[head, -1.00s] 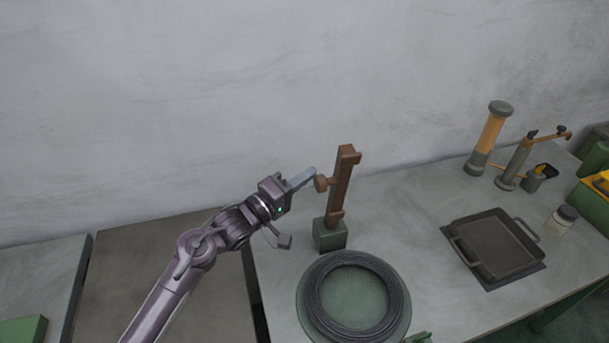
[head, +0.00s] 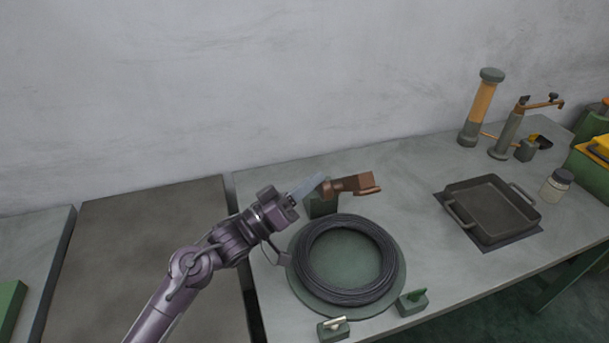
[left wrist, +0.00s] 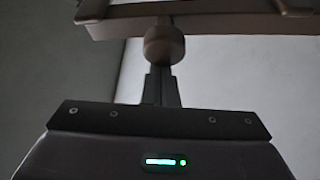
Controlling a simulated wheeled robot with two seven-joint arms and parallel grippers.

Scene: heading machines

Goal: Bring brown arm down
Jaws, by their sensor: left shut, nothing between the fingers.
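The brown arm (head: 355,184) juts out from the green block (head: 322,207) toward the coil side, lowered from upright and seen foreshortened. Its round knob (head: 327,189) is at its left side. My left gripper (head: 317,181) is shut and empty, with its fingertips at the knob; part of the block is hidden behind them. In the left wrist view, the shut fingers (left wrist: 161,88) point at the knob (left wrist: 164,43), with the brown arm (left wrist: 215,22) across the top. Whether they touch is unclear. My right gripper is not in view.
A dark wire coil (head: 312,252) lies on a round green plate (head: 345,260) just in front of the block. Two small green clamps (head: 412,302) are at the table's front edge. A black tray (head: 490,208), a jar (head: 557,185) and pump-like tools (head: 482,108) stand to the right.

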